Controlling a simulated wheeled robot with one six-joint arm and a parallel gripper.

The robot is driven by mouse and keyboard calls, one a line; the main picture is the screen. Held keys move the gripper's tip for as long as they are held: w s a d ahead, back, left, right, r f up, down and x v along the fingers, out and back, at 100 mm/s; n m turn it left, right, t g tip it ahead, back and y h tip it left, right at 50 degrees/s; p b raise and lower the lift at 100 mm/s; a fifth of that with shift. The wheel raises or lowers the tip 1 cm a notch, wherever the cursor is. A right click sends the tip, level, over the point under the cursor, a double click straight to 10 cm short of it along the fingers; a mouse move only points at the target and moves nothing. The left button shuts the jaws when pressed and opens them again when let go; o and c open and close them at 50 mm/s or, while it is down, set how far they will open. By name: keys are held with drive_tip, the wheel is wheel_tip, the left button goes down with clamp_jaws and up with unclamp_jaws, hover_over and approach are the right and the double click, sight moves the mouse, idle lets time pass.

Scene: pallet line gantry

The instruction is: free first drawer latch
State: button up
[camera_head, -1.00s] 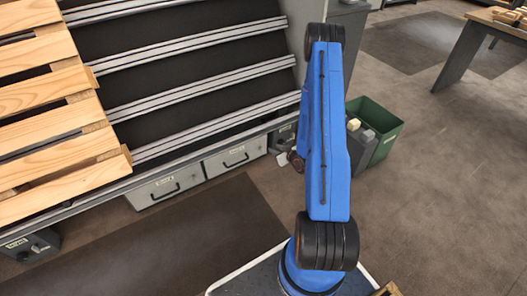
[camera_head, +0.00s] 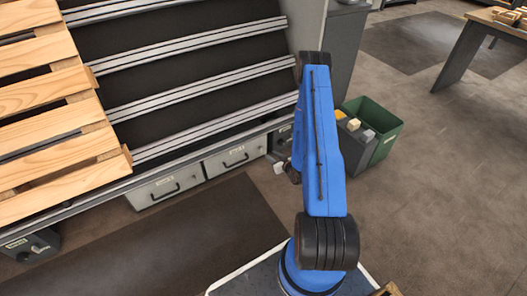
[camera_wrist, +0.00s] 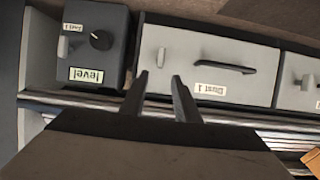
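In the wrist view, which is upside down, the first drawer (camera_wrist: 235,72) is a light grey front labelled "Dust 1" with a dark bar handle (camera_wrist: 224,64). Its latch (camera_wrist: 160,61) looks like a small pale upright tab near the front's left end. My gripper (camera_wrist: 160,77) is open and empty, its dark fingers apart. The tips lie just below the latch in the picture, one to each side; I cannot tell the remaining depth. In the head view the same drawer (camera_head: 235,156) appears shut, and my gripper is mostly hidden behind my arm.
A dark box labelled "level" (camera_wrist: 92,45), with a knob and pale switch, sits left of the drawer in the wrist view. A second drawer (camera_head: 165,188) is beside the first. A green bin (camera_head: 388,118) stands right of my arm. Slatted wood (camera_head: 50,110) lies left.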

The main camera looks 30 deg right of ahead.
sight(262, 150)
drive_tip(key=x, duration=1)
drive_tip(key=shift+w, duration=0.25)
drive_tip(key=shift+f, duration=0.15)
clamp_jaws()
